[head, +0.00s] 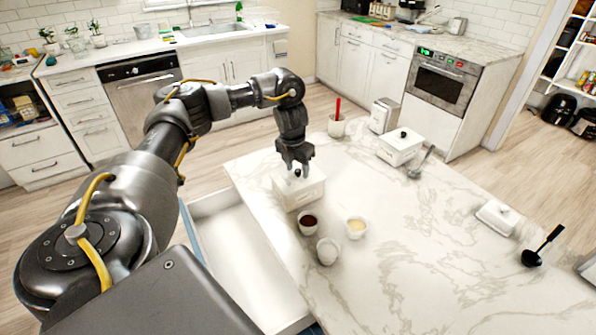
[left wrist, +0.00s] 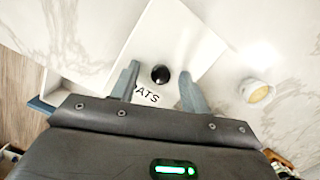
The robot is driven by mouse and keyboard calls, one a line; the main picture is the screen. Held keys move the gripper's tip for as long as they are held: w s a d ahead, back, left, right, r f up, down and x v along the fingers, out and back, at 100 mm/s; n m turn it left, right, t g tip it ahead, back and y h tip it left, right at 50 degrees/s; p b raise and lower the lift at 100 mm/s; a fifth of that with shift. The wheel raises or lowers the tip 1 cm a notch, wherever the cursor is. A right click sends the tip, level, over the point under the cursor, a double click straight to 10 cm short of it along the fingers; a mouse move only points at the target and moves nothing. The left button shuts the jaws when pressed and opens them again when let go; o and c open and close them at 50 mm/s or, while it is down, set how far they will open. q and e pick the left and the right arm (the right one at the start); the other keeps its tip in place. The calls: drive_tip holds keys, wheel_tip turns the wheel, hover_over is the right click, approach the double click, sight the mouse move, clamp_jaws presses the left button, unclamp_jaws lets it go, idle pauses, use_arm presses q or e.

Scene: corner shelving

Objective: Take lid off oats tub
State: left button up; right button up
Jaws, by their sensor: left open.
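The oats tub (head: 300,193) is a white box near the left edge of the marble island, below my left gripper. Its white lid (left wrist: 178,40) has a round black knob (left wrist: 160,74), and the lid sits on the tub. Part of the lettering "ATS" shows in the left wrist view. My left gripper (head: 295,170) points down over the tub and is open. In the left wrist view its fingers stand on either side of the knob, with gaps between them and it. My right gripper is not in view.
Small bowls with brown (head: 308,221) and pale (head: 356,228) contents and a white jar (head: 328,252) stand near the tub. Another white box (head: 399,149) with a black knob stands farther back. An open drawer (head: 215,207) sticks out at left. The island's middle is clear.

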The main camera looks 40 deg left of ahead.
sight(298, 170)
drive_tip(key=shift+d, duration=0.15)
use_arm(q)
drive_tip(key=shift+c, duration=0.9)
clamp_jaws()
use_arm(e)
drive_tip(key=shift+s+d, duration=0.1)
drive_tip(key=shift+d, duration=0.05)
use_arm(q)
drive_tip(key=shift+r, duration=0.1)
